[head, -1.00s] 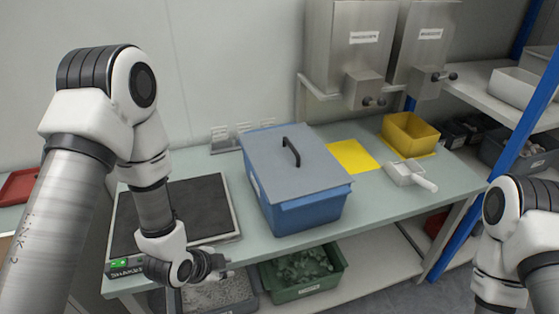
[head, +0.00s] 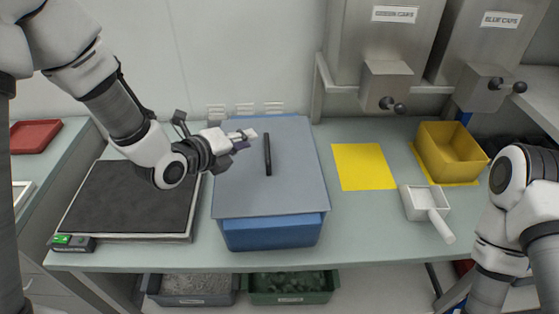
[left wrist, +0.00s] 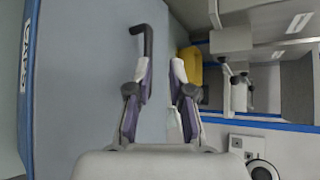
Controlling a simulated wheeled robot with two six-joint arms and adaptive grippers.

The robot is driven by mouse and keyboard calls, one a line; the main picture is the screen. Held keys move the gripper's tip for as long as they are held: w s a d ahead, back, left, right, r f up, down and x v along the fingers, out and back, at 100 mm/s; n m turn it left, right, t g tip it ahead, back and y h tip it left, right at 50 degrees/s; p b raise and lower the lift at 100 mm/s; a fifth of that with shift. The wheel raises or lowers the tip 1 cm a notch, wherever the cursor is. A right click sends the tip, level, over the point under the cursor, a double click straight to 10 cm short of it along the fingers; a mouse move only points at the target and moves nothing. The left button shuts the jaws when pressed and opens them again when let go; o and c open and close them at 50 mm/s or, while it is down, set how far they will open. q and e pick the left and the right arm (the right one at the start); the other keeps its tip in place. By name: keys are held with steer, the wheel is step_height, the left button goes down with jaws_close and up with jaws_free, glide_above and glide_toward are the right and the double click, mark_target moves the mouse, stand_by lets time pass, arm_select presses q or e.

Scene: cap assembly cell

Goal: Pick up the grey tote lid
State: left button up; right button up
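The grey tote lid (head: 300,185) lies flat on top of the blue tote (head: 270,234) on the bench. A black bar handle (head: 267,155) stands on the lid's middle. My left gripper (head: 245,139) is over the lid's left part, with its fingertips just left of the handle. In the left wrist view the gripper (left wrist: 160,72) has its two fingers apart with nothing between them. The handle (left wrist: 148,42) shows there close to the left fingertip; I cannot tell if they touch. My right arm is at the right edge, its gripper out of view.
A dark mat (head: 130,200) lies left of the tote. On the right are a yellow sheet (head: 364,167), a yellow bin (head: 452,150) and a white scoop (head: 425,205). Dispensers (head: 388,45) hang on the wall behind. The bench front right of the tote is clear.

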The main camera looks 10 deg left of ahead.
mark_target(266, 141)
arm_select(q)
steer(key=shift+s+a+f+b, duration=0.1)
steer(key=shift+s+f+b, duration=0.15)
steer(key=shift+f, duration=0.2)
steer(key=shift+s+a+f+b, duration=0.1)
steer(key=shift+f+b, duration=0.1)
steer(key=shift+f, duration=0.2)
steer(key=shift+f+b, duration=0.3)
steer(key=x, duration=0.3)
steer(key=p+x, duration=0.1)
steer(key=x, duration=0.1)
steer(key=p+x, duration=0.1)
steer(key=x, duration=0.2)
steer(key=shift+w+d, duration=0.25)
steer(key=shift+d, duration=0.15)
steer(key=shift+w+f, duration=0.1)
jaws_close()
arm_select(e)
steer(key=shift+w+f, duration=0.15)
steer(key=shift+f, duration=0.05)
